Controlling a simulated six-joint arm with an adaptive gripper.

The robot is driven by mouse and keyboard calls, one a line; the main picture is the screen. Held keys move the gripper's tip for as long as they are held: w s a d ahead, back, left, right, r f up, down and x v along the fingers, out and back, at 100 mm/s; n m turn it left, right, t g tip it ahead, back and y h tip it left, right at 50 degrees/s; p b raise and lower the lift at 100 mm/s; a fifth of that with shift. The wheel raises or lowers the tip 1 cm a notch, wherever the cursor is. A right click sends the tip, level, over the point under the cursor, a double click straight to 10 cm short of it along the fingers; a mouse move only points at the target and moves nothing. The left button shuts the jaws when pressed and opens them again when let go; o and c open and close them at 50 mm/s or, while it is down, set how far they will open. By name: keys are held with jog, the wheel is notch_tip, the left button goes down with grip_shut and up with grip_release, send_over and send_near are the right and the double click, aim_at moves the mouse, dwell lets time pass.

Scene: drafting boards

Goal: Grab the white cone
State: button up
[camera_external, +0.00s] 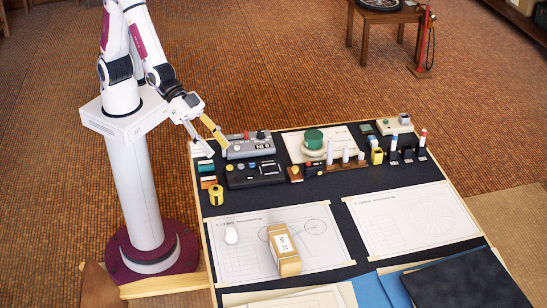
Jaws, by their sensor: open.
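A small white rounded, tapering object (231,235), which looks like the white cone, stands on the left drawing sheet near the board's left edge. At this size I cannot be sure of its exact shape. My gripper (218,148) is open and empty at the back left of the board, over or near the grey box there. It is well behind the white object and apart from it. Slim white pegs (345,153) also stand in a row at the back middle.
A tan box with a white label (284,250) stands right of the white object. A yellow cylinder (216,195), black tray (255,173), grey box (249,146) and green-topped round piece (313,140) fill the back. The right drawing sheet (410,218) is clear.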

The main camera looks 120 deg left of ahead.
jog(key=w+d+f+t, duration=0.1)
jog(key=f, duration=0.5)
jog(key=w+d+f+t+y, duration=0.1)
jog(key=d+f+t, duration=0.1)
jog(key=f, duration=0.4)
jog(key=w+d+f+t+y, duration=0.1)
jog(key=w+d+f, duration=0.1)
jog(key=f, duration=0.4)
jog(key=shift+d+f+t, duration=0.25)
jog(key=shift+f+t, duration=0.05)
jog(key=shift+f, duration=0.1)
jog(key=t, duration=0.2)
send_near(231, 235)
jog(key=shift+w+a+r+m, duration=0.1)
jog(key=shift+a+r+m, duration=0.1)
jog(key=shift+a+r, duration=0.3)
jog(key=shift+w+a+r+m, duration=0.1)
jog(key=shift+a+r+m, duration=0.15)
jog(key=shift+a, duration=0.3)
jog(key=shift+s+f, duration=0.35)
jog(key=shift+s, duration=0.05)
jog(key=shift+w, duration=1.25)
jog(key=shift+w, duration=0.1)
